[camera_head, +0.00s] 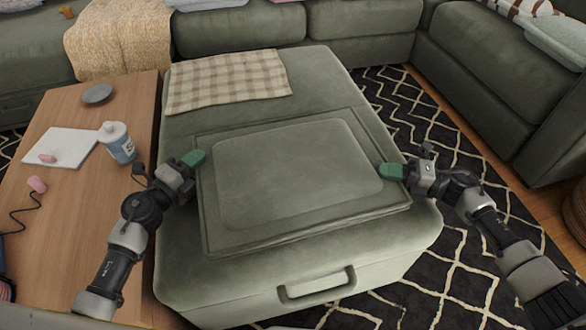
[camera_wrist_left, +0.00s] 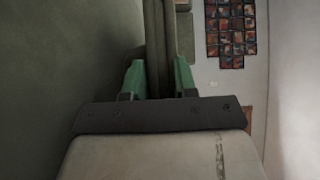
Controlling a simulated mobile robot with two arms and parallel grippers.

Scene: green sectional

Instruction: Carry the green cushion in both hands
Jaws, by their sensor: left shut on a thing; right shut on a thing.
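The green cushion (camera_head: 290,172) is a flat, square, grey-green pad with a raised middle panel. In the head view it is over the green ottoman (camera_head: 240,275); I cannot tell whether it touches the ottoman's top. My left gripper (camera_head: 194,158) is shut on the cushion's left edge. In the left wrist view, the green fingertips (camera_wrist_left: 158,78) pinch the cushion's thin edge (camera_wrist_left: 158,40) between them. My right gripper (camera_head: 390,171) is at the cushion's right edge and shut on it. The parts of the edge inside the fingertips are hidden.
A wooden table (camera_head: 60,240) on the left bears a white bottle (camera_head: 117,142), a grey dish (camera_head: 97,94) and a white sheet (camera_head: 62,147). A checked cloth (camera_head: 228,82) lies on the ottoman's far end. Sofa sections (camera_head: 500,75) stand behind and right. A patterned rug (camera_head: 425,115) has open room.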

